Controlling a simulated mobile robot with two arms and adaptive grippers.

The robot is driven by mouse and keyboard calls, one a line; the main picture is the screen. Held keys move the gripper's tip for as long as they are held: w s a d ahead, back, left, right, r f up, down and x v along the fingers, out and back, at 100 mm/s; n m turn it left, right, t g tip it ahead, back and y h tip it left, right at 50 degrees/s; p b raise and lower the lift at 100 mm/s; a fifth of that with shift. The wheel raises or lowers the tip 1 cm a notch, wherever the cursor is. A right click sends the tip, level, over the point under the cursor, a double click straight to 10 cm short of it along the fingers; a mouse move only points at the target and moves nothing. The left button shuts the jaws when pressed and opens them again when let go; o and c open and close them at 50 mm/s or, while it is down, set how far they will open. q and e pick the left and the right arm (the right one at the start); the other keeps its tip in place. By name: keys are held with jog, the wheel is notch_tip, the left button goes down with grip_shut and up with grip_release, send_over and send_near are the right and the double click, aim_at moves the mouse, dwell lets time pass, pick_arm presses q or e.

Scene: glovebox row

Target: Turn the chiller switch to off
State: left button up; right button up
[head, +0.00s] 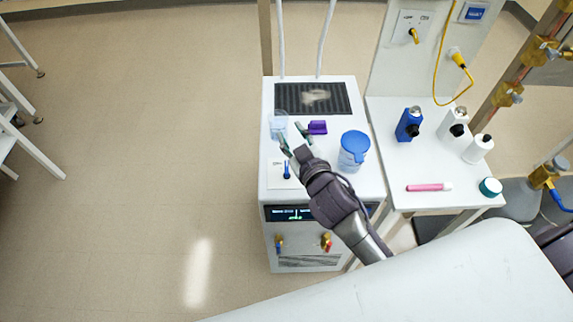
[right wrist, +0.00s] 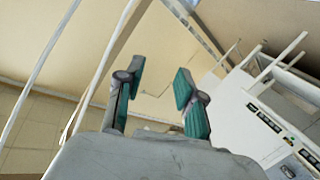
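The chiller (head: 291,258) appears to be the white unit with a dark display on its front. A blue lever switch (head: 287,169) stands on a small white plate on its top, just left of my right wrist. My right gripper (head: 291,136) is above the chiller top, past the blue switch and apart from it. Its fingers are spread, with nothing between them; the open fingers also show in the right wrist view (right wrist: 155,97). The switch cannot be made out in that view. My left gripper is not in view.
On the chiller top are a purple object (head: 317,127), a clear container (head: 278,122) and a blue-lidded jar (head: 354,150). The side table (head: 396,183) holds bottles and a pink tube (head: 428,187).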

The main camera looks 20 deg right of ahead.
jog(key=w+a+r+n+t+y, duration=0.3)
jog(key=a+r+n+y, duration=0.4)
jog(key=r, duration=0.4)
jog(key=s+a+r+n+g+y, duration=0.2)
jog(key=s+a+n+g+y, duration=0.1)
jog(key=a+n+g+y, duration=0.5)
jog(key=s+a+r+n+g+y, duration=0.35)
jog(key=a+n+g, duration=0.25)
jog(key=n, duration=0.3)
jog(key=n+g+h+p, duration=0.1)
jog(key=n+g+h, duration=0.35)
jog(key=h, duration=1.45)
send_over(287, 169)
notch_tip(287, 169, down, 14)
jog(key=shift+m+g, duration=0.35)
notch_tip(287, 169, down, 12)
jog(key=p, duration=0.4)
jog(key=shift+s+a+f, duration=0.1)
jog(key=shift+f, duration=0.6)
